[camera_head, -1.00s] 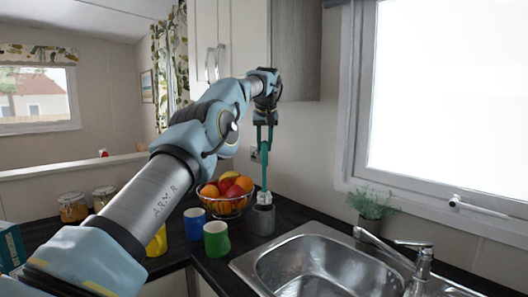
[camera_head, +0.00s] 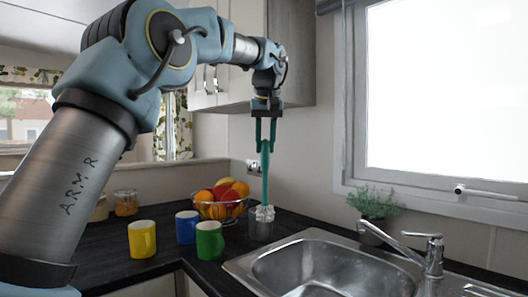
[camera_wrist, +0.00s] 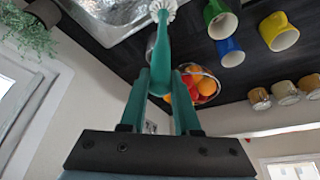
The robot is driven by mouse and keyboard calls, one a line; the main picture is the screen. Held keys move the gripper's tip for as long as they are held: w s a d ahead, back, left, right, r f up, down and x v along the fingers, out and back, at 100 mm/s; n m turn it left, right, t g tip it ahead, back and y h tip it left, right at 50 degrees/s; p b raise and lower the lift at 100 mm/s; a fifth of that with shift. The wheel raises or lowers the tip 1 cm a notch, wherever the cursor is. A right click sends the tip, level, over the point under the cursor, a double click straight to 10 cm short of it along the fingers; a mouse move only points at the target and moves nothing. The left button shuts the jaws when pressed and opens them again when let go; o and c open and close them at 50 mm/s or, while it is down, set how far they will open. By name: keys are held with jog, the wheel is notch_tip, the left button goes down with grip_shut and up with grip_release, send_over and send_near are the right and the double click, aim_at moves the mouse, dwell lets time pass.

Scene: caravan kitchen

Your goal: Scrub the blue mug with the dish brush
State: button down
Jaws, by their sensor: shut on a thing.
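The teal dish brush (camera_head: 265,178) hangs upright, its white bristle head down. My gripper (camera_head: 265,146) is shut on its handle. The grip also shows in the wrist view (camera_wrist: 161,78), with the brush (camera_wrist: 162,42) between the fingers. The bristle head overlaps the rim of a dark grey holder (camera_head: 261,231) in the head view; I cannot tell whether it is partly inside. The blue mug (camera_head: 185,228) stands upright on the dark counter, left of the holder and apart from the brush. It also shows in the wrist view (camera_wrist: 231,52).
A green mug (camera_head: 209,241) stands close in front of the blue one, and a yellow mug (camera_head: 142,240) to its left. A fruit bowl (camera_head: 221,209) stands behind them. The sink (camera_head: 318,272), tap (camera_head: 430,254) and potted plant (camera_head: 372,208) are to the right. A cupboard hangs above.

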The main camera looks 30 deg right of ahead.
jog(key=shift+a+r, duration=0.15)
jog(key=shift+a, duration=0.1)
jog(key=w+a+r+p, duration=0.1)
jog(key=w+a+p, duration=0.75)
jog(key=w, duration=0.35)
jog(key=w+a+p, duration=0.7)
jog(key=w+p, duration=0.3)
jog(key=w, duration=0.2)
notch_tip(320, 180, down, 12)
jog(key=b, duration=0.6)
jog(key=shift+w+a+r, duration=0.15)
jog(key=shift+a+r, duration=0.05)
jog(key=shift+a, duration=0.2)
jog(key=shift+f+b, duration=0.45)
jog(key=shift+f, duration=0.35)
